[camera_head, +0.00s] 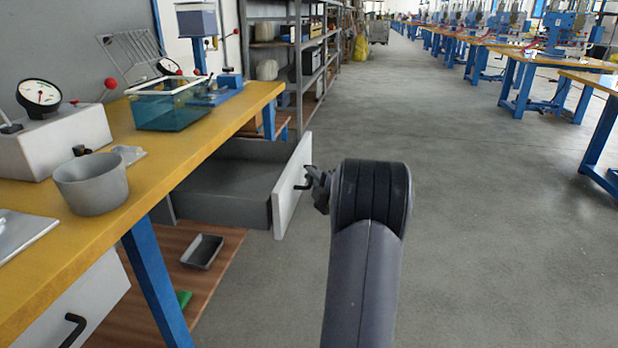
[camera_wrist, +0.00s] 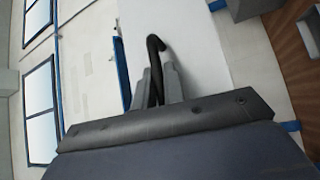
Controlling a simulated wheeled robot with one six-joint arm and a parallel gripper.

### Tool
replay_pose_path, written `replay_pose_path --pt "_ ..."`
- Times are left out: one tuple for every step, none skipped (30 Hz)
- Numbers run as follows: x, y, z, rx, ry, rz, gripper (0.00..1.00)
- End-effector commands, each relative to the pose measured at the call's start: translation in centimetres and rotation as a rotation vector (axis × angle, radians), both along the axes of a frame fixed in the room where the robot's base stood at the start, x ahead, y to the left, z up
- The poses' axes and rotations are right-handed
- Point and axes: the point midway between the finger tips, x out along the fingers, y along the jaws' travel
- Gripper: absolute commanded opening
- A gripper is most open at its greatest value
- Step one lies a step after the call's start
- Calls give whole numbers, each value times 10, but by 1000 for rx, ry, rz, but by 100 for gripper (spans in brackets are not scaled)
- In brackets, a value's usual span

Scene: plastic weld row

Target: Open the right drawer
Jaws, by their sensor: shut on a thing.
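The right drawer (camera_head: 222,190) is a grey box under the yellow workbench, pulled well out, with a white front panel (camera_head: 292,187). Its black handle (camera_head: 303,184) sticks out from the panel. My gripper (camera_head: 318,186) is at the handle, partly hidden behind my own arm. In the wrist view, the two grey fingers of my gripper (camera_wrist: 158,88) are shut on the black handle (camera_wrist: 156,52), with the white front panel (camera_wrist: 190,50) behind it. The inside of the drawer that shows looks empty.
The yellow workbench (camera_head: 225,125) carries a grey bowl (camera_head: 92,184), a teal glass tank (camera_head: 168,108) and dial gauges. A left drawer with a black handle (camera_head: 74,330) sits at lower left. A small tray (camera_head: 202,251) lies on the wooden lower shelf. The floor to the right is clear.

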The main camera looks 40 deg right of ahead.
Motion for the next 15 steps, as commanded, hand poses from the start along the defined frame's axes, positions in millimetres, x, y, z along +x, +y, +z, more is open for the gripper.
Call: replay_pose_path --pt "0 0 0 0 0 -1 0" --pt "0 0 0 0 0 -1 0" --pt "0 0 0 0 0 -1 0" --pt "0 0 0 0 0 -1 0" --pt "0 0 0 0 0 -1 13" --pt "0 0 0 0 0 -1 16" --pt "0 0 0 0 0 -1 19" --pt "0 0 0 0 0 -1 21" --pt "0 0 0 0 0 -1 25" --pt "0 0 0 0 0 -1 27" --pt "0 0 0 0 0 -1 30" --pt "0 0 0 0 0 -1 33" --pt "0 0 0 0 0 -1 33" --pt "0 0 0 0 0 -1 33" --pt "0 0 0 0 0 -1 33"
